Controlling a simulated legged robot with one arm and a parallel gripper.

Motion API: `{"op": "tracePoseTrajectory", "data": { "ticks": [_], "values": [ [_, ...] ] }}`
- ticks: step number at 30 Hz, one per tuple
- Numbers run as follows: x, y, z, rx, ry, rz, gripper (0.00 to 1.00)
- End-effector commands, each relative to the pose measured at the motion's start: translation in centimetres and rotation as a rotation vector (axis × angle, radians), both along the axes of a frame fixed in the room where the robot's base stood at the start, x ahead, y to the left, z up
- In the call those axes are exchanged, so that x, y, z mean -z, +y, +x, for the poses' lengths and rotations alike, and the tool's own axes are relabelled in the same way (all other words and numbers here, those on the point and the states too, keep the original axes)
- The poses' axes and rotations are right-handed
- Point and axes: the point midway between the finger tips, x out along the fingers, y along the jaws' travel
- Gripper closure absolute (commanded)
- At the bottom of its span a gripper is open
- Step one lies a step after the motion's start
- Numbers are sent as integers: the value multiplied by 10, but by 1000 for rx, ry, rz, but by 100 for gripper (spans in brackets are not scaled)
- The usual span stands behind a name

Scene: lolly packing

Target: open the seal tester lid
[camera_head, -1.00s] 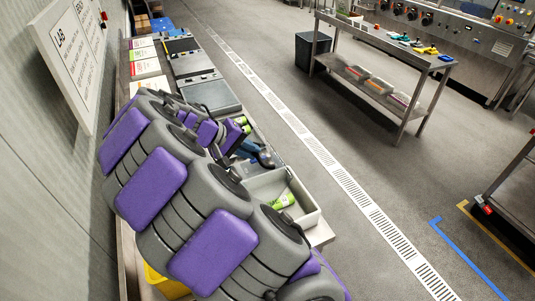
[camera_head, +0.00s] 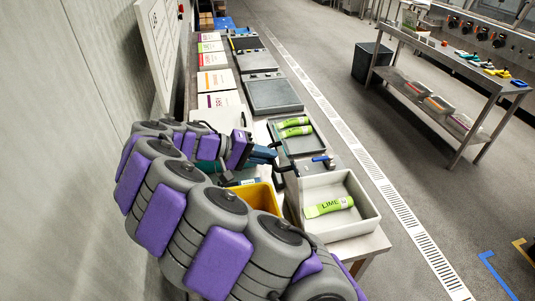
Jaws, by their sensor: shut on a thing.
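The seal tester (camera_head: 313,166) appears to be the low grey box between the dark tray and the white bin, with a blue-handled part (camera_head: 322,158) on top. My gripper (camera_head: 284,155) is at its left side, dark fingers pointing right. It is shut on what looks like the edge or handle of the tester's lid (camera_head: 291,188), a dark panel that seems to stand up on the left. The exact contact is small and partly hidden by the fingers.
A white bin (camera_head: 368,221) holds a green lime packet (camera_head: 328,207). A dark tray (camera_head: 318,142) holds two green packets (camera_head: 295,127). A yellow bin (camera_head: 262,195) sits below my arm. Grey scales (camera_head: 272,96) and coloured cards (camera_head: 215,80) line the bench behind.

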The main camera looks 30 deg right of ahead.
Motion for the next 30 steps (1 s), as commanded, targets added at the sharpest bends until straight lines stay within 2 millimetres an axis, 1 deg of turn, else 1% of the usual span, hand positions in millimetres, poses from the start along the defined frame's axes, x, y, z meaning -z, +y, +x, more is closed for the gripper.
{"op": "tracePoseTrajectory", "data": {
  "ticks": [1,7,18,19,21,27,30],
  "values": [
    [10,3,-1,7,9,13,100],
    [13,12,1,7,10,10,100],
    [13,9,0,8,10,13,100],
    [13,9,0,8,10,13,84],
    [13,10,1,7,10,12,78],
    [10,15,0,4,5,4,60],
    [9,18,0,2,4,1,60]
  ]
}}
